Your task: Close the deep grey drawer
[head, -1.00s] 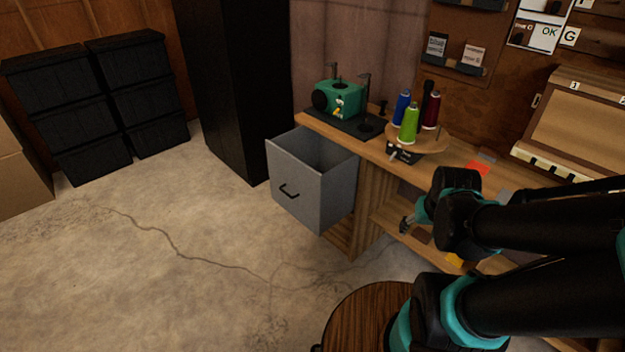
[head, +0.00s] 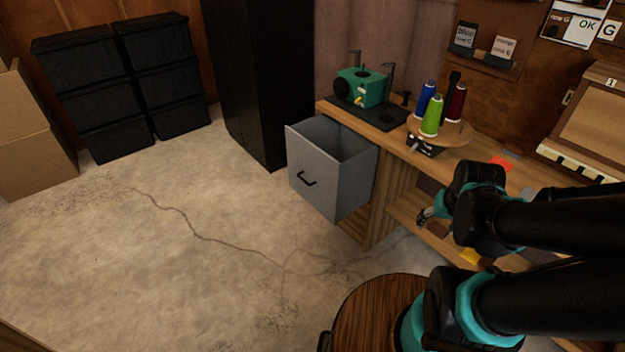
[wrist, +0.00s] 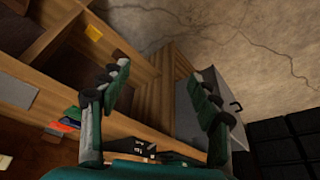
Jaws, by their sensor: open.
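The deep grey drawer (head: 318,178) stands pulled out from the left end of the wooden workbench in the head view. Its black handle (head: 307,179) is on the front face, and its open top shows a hollow inside. In the wrist view the drawer (wrist: 190,112) shows behind the right finger, which partly covers it. My gripper (wrist: 160,82) is open with nothing between its fingers. In the head view my gripper (head: 424,215) is mostly hidden by my arm, to the right of the drawer and apart from it.
A black cabinet (head: 252,80) stands behind the drawer. A round wooden stool (head: 365,310) is in front. The concrete floor (head: 150,240) left of the drawer is clear.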

